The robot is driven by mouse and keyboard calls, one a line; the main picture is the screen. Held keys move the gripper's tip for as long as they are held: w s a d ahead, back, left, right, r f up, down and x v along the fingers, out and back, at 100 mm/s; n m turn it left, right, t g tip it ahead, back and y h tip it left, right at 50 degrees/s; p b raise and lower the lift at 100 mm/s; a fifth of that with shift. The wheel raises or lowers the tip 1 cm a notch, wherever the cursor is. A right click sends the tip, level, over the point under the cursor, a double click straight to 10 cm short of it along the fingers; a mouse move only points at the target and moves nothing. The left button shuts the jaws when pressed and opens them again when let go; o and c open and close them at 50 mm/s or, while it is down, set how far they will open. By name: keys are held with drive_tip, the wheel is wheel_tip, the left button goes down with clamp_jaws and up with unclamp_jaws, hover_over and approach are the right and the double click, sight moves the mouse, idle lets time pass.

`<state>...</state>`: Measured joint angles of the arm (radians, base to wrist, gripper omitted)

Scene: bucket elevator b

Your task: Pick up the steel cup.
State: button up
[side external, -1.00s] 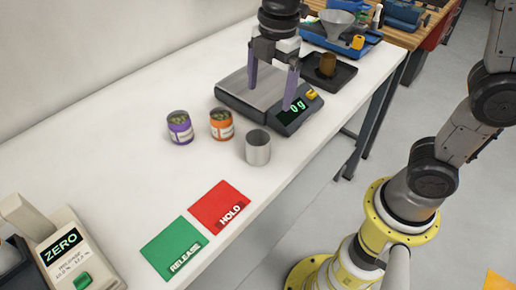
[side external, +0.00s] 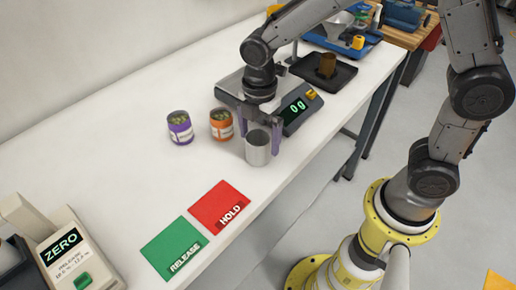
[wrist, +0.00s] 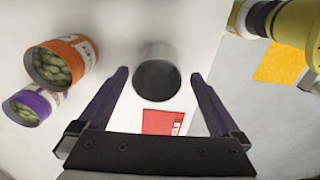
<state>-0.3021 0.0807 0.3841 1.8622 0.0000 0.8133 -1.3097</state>
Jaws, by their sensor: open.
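The steel cup (side external: 257,149) stands upright on the white table, its open top facing up. My gripper (side external: 259,131) is open and low at the cup, with one purple finger on each side of it in the side external view. In the wrist view the cup (wrist: 158,74) appears beyond and between the fingertips of my gripper (wrist: 160,78). I see no contact between the fingers and the cup. The cup looks dark and empty inside.
An orange can (side external: 221,125) and a purple can (side external: 180,128) stand left of the cup. A scale (side external: 297,108) reading 0 g sits behind my gripper. Red HOLD (side external: 219,205) and green RELEASE (side external: 173,247) mats lie in front. The table's edge is close on the right.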

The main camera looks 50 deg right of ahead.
drive_tip(key=f, duration=0.4)
drive_tip(key=shift+w, duration=0.2)
drive_tip(key=c, duration=1.3)
drive_tip(key=shift+c, duration=0.4)
drive_tip(key=shift+r, duration=0.15)
